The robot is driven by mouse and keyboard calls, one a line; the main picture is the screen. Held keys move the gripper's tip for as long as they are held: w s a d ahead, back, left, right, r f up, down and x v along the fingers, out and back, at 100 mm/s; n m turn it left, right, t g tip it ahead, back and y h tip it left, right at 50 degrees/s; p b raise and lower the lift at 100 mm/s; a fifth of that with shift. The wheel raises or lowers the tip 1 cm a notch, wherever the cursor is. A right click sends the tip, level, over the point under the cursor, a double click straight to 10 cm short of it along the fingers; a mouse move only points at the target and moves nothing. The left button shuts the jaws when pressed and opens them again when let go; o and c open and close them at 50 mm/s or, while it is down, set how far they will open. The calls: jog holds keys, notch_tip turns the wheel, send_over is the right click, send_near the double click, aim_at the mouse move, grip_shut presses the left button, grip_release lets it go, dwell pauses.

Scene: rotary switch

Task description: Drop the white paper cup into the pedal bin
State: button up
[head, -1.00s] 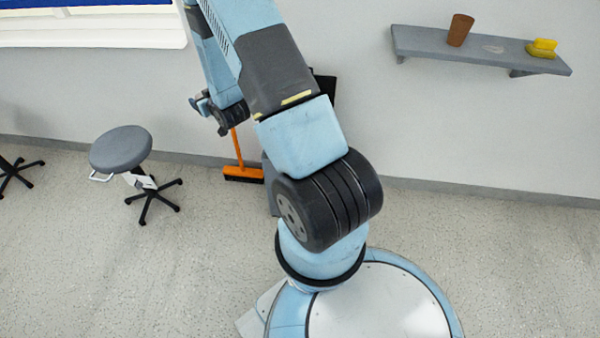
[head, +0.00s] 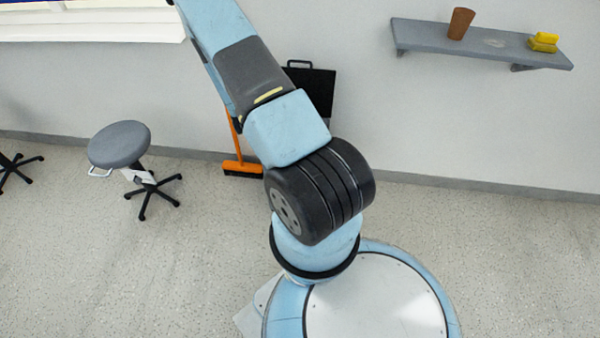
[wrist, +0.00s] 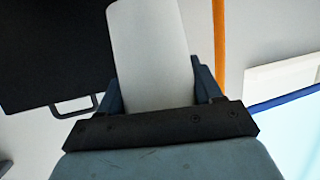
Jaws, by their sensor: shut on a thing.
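The white paper cup (wrist: 150,45) is between the two fingers of my gripper (wrist: 160,88) in the wrist view, which are shut on it. The gripper and cup are outside the head view. A black flat panel with a handle (head: 318,92) stands against the wall behind my arm in the head view. It also shows left of the cup in the wrist view (wrist: 50,50). I cannot tell whether it belongs to the pedal bin. Its lower part is hidden by my arm, and no bin body is clear.
An orange broom (head: 241,168) leans at the wall left of the panel. A round grey stool (head: 120,145) stands on the floor at left. A wall shelf (head: 480,45) at right holds a brown tumbler (head: 460,23) and yellow sponges (head: 543,42). The floor at right is clear.

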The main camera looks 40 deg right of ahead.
jog(key=s+d+f+m+g+h, duration=0.3)
jog(key=s+d+f+m+g, duration=0.15)
jog(key=d, duration=0.45)
jog(key=s+d+f+m+g+h, duration=0.3)
jog(key=s+d+m+g, duration=0.25)
jog(key=d, duration=0.35)
notch_tip(320, 180, down, 6)
jog(key=shift+s, duration=0.35)
jog(key=shift+a, duration=0.1)
jog(key=o, duration=1.1)
jog(key=shift+c, duration=0.2)
jog(key=shift+a, duration=0.1)
jog(key=v, duration=1.3)
jog(key=shift+a, duration=0.3)
